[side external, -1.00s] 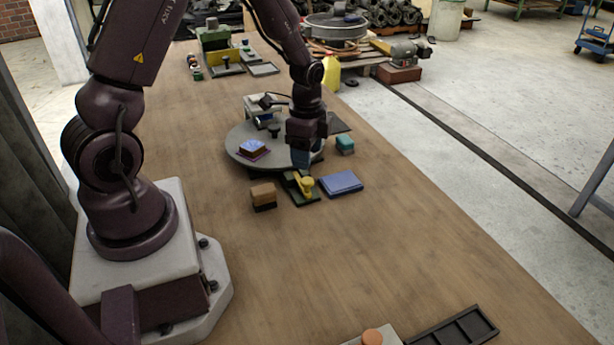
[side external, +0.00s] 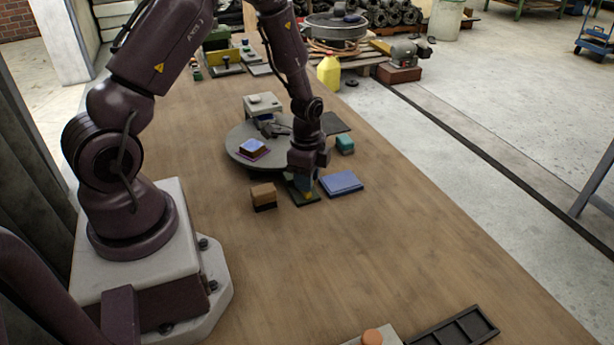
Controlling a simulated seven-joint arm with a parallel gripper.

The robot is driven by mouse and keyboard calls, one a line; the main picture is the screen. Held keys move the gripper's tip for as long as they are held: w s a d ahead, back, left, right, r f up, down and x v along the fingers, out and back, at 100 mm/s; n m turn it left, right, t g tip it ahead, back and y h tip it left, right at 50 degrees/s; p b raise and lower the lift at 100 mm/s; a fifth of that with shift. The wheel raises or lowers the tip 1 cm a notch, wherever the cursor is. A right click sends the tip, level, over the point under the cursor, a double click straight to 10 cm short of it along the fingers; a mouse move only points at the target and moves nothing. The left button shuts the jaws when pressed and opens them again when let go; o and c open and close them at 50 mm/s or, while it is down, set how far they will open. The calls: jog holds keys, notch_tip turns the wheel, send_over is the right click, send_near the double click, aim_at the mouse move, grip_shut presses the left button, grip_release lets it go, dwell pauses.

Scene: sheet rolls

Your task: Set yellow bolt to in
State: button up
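The yellow bolt sits on a small dark green base (side external: 308,200) on the wooden table, in front of the round grey turntable. Only a small yellow part of the bolt (side external: 308,194) shows now; my gripper covers the rest. My gripper (side external: 304,188) points down right over the bolt and its base. Its fingertips are mostly hidden, so I cannot tell whether they are open or shut, or touch the bolt.
A blue flat block (side external: 341,183) lies close to the right of the base. A tan and black block (side external: 263,196) stands to the left. The turntable (side external: 240,155) carries a blue and purple block (side external: 253,147). The front table is largely clear.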

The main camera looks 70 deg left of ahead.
jog(key=shift+a, duration=1.7)
grip_shut()
jog(key=o, duration=1)
grip_release()
notch_tip(320, 180, up, 13)
